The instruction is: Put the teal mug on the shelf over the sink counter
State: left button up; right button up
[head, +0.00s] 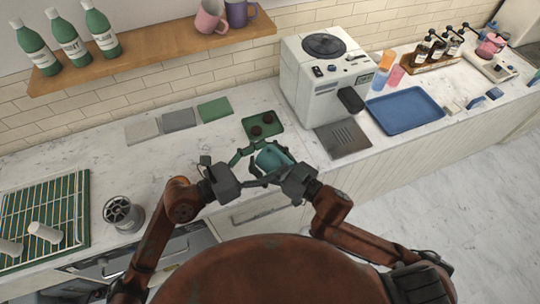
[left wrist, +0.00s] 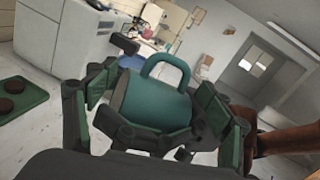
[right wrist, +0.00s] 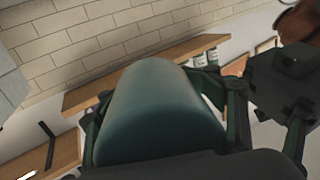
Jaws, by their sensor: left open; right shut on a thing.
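My right gripper (head: 281,166) is shut on the mug, whose body fills the middle of the right wrist view (right wrist: 150,110). My left gripper (head: 250,167) is open, with its fingers on either side of the mug; whether they touch it I cannot tell. In the left wrist view the mug (left wrist: 155,103) lies tilted with its handle up. The wooden shelf (head: 165,48) is on the wall at upper left, and its underside also shows in the right wrist view (right wrist: 120,72).
Several green bottles (head: 70,45) stand on the shelf's left part; a pink mug (head: 209,18) and a purple mug (head: 238,14) stand at its right end. The shelf's middle is bare. Below are a green tray (head: 275,132), a white machine (head: 318,85) and a metal cup (head: 120,212).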

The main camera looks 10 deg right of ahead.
jog(key=shift+r, duration=0.1)
pick_arm(q)
jog(key=shift+s+d, duration=0.1)
jog(key=c, duration=1.4)
jog(key=shift+r, duration=0.1)
jog(key=shift+c, duration=0.9)
pick_arm(e)
jog(key=o, duration=1.5)
pick_arm(q)
jog(key=c, duration=0.3)
pick_arm(e)
jog(key=o, duration=0.7)
pick_arm(q)
jog(key=shift+c, duration=0.2)
